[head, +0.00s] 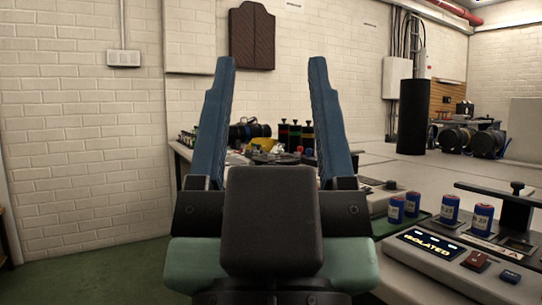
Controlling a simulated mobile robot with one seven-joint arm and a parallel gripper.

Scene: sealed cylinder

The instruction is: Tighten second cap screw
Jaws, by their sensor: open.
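My gripper (271,64) is open and empty in the middle of the head view. A black bar (497,206) with a knobbed screw (517,187) on top stands over this unit. I cannot tell whether this is one of the cap screws. No sealed cylinder or second cap screw can be made out for certain; my gripper hides part of the bench.
Several blue labelled cylinders (449,208) stand upright on the right unit, near a red button (476,260). Behind my fingers, a cluttered bench holds a yellow item (262,146) and dark canisters (295,136). Green floor (90,270) is clear at the left.

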